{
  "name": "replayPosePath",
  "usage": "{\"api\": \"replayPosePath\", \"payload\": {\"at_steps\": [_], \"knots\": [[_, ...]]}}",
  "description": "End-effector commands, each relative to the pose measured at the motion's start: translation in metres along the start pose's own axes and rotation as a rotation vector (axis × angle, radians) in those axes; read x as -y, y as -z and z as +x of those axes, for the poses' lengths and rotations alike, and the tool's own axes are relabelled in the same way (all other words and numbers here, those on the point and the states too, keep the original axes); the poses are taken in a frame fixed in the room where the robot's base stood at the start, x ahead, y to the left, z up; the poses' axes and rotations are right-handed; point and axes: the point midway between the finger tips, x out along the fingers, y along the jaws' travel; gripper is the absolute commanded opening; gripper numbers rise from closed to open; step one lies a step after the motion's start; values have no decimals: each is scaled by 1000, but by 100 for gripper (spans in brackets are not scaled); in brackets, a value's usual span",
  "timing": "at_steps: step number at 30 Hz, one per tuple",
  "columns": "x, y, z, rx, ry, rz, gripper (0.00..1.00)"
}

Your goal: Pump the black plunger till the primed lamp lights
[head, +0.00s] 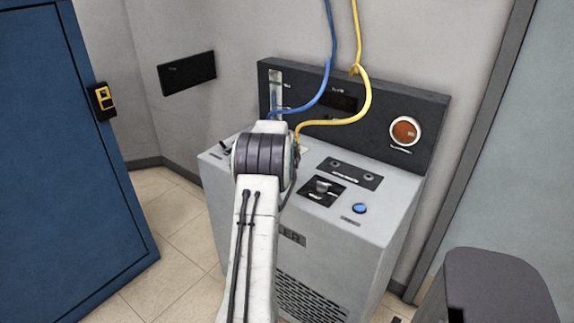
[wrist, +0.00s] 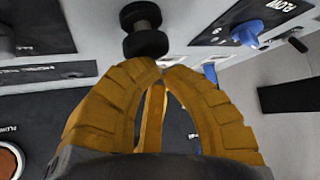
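The black plunger (wrist: 143,32), a round knob on a stem, stands on the grey console top in the wrist view. In the head view my arm hides it. My gripper (wrist: 163,66) has yellow-brown fingers whose tips meet just beside the plunger in the picture, with nothing between them. I cannot tell whether they touch the plunger. The head view hides the gripper behind my wrist. A round orange-brown lamp (head: 405,131) in a white ring sits on the dark back panel; it looks dull. Its label is too small to read. Part of it shows in the wrist view (wrist: 7,161).
A blue knob (wrist: 250,32) marked FLOW sits near the plunger. The console (head: 335,232) also bears a grey selector (head: 323,187) and a blue button (head: 360,208). Blue (head: 318,100) and yellow (head: 366,95) hoses hang close behind my wrist. A blue cabinet (head: 65,150) stands left.

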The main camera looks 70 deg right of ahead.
Motion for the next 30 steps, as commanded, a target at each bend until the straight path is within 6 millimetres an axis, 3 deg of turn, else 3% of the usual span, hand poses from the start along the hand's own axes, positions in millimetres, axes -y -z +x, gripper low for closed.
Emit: {"api": "replayPosePath", "payload": {"at_steps": [30], "knots": [[0, -7, 5, 5, 0, 0, 0]]}}
